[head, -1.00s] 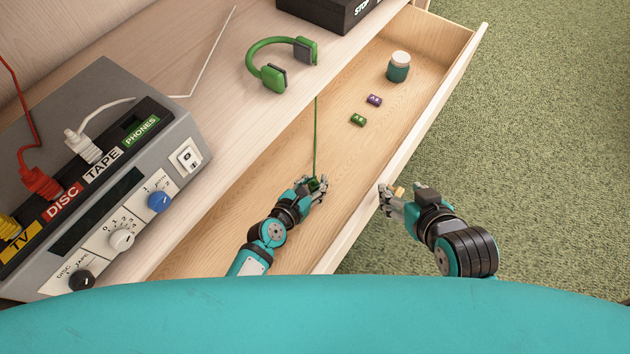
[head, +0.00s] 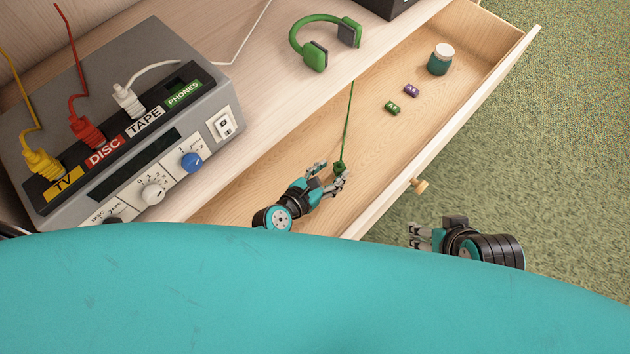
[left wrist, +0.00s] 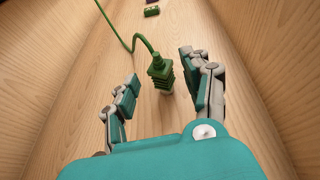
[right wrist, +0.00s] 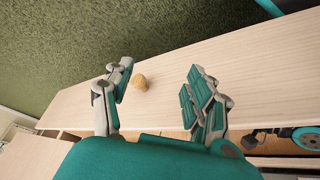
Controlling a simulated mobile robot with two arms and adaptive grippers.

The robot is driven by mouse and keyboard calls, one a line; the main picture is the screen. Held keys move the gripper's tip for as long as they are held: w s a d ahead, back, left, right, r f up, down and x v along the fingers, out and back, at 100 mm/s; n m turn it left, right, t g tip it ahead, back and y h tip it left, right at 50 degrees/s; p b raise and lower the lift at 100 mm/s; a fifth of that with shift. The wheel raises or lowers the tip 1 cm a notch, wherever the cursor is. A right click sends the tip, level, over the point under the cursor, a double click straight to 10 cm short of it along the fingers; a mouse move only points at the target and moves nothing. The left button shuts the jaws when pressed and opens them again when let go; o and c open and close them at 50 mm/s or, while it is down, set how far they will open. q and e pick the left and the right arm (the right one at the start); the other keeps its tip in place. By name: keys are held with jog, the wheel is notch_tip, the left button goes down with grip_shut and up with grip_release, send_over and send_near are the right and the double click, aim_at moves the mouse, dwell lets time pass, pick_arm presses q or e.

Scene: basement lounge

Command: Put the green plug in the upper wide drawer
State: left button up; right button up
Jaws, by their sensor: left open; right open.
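The upper wide drawer (head: 463,110) is pulled open, its wooden knob (head: 418,186) on the front face. The green plug (head: 340,168) is inside it at the near end, its green cord running up over the drawer's back edge towards the headphones. My left gripper (head: 328,178) is open inside the drawer. In the left wrist view the plug (left wrist: 161,72) is between the spread fingers, with gaps on both sides; whether it touches the floor is unclear. My right gripper (head: 413,236) is open and empty outside the drawer, apart from the knob, which also shows in the right wrist view (right wrist: 140,82).
A lidded jar (head: 439,62), a purple block (head: 411,90) and a green block (head: 392,108) are in the drawer. Green headphones (head: 315,54) lie on the cabinet top. The grey switch box (head: 70,120) has yellow, red and white plugs. The carpet at right is clear.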

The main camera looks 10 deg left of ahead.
pick_arm(q)
jog(key=p+v, duration=0.1)
jog(key=v, duration=0.5)
jog(key=shift+s+a+r, duration=0.15)
jog(key=shift+s+a, duration=0.05)
jog(key=shift+s, duration=0.15)
pick_arm(e)
jog(key=shift+s+d+r+g, duration=0.2)
jog(key=shift+s+g, duration=0.1)
jog(key=shift+s, duration=0.3)
jog(key=shift+s+d+r+g, duration=0.15)
jog(key=shift+s+g, duration=0.15)
jog(key=shift+s, duration=0.25)
